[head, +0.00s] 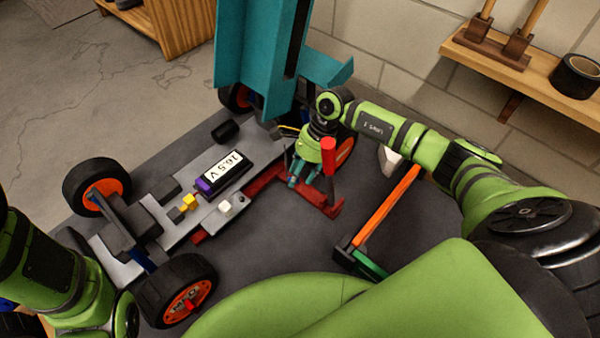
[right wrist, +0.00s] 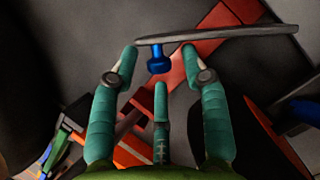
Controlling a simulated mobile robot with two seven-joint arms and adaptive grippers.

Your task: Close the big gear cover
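The racecar (head: 125,240) lies on a dark mat with its tall teal body cover (head: 262,50) standing raised at the far end. My right gripper (head: 300,180) reaches down beside the car's far right wheel. In the right wrist view its teal fingers (right wrist: 160,68) are spread, around a blue knob (right wrist: 158,64) on a thin grey plate seen edge-on (right wrist: 225,33). The plate may be the big gear cover; I cannot tell for sure. Contact with the knob is unclear. My left arm shows at the lower left, but its gripper is out of view.
A red part with an upright handle (head: 328,160) stands right beside my right gripper. A battery marked 16.5 V (head: 222,170) sits on the chassis. Orange (head: 385,208) and green (head: 368,264) bars lie to the right. A wall shelf (head: 500,55) is at the upper right.

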